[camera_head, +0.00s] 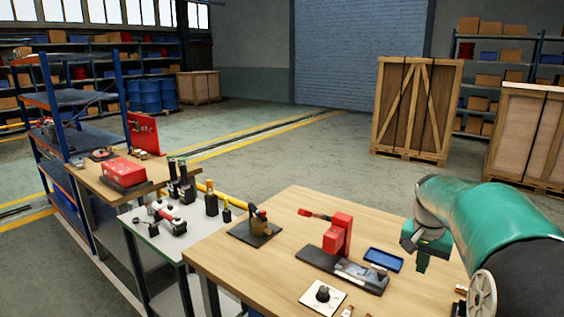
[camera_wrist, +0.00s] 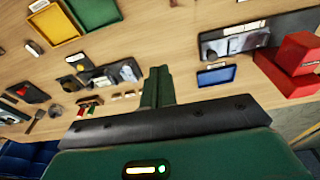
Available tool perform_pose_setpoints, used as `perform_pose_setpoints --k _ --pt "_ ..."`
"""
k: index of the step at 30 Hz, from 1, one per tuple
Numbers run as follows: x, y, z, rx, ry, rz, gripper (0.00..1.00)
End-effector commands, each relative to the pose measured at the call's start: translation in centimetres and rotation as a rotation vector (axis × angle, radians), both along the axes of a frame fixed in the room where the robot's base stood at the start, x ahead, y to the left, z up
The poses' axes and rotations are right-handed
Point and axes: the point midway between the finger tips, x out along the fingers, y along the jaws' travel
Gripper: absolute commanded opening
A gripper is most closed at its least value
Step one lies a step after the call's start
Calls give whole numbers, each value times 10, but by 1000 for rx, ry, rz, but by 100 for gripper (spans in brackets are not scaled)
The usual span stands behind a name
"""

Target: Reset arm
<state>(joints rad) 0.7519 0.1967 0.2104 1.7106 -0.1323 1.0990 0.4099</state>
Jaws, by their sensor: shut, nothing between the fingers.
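My arm, green and black, reaches in from the right in the head view. My gripper (camera_head: 423,262) hangs above the right part of the wooden table (camera_head: 290,215). In the wrist view my gripper (camera_wrist: 157,88) shows its two green fingers together, with nothing between them. It is apart from the objects on the table. A red press-like device (camera_head: 338,236) on a dark base stands to the left of the gripper in the head view; it also shows at the right edge of the wrist view (camera_wrist: 290,68).
A blue tray (camera_head: 383,260) lies beside the red device. A yellow tray (camera_wrist: 52,25) and a green tray (camera_wrist: 95,12) lie on the table with several small parts. A dark-based fixture (camera_head: 256,229) stands further left. Wooden crates (camera_head: 415,108) stand behind on open floor.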

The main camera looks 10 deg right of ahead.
Motion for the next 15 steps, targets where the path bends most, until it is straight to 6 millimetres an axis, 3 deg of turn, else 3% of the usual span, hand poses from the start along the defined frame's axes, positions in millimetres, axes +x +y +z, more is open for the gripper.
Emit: perform_pose_setpoints --k 1,6,15 --pt "-2 27 12 -20 -13 58 0" --pt "-20 100 34 -65 -53 230 0" --pt "-79 207 50 -119 -150 526 0"
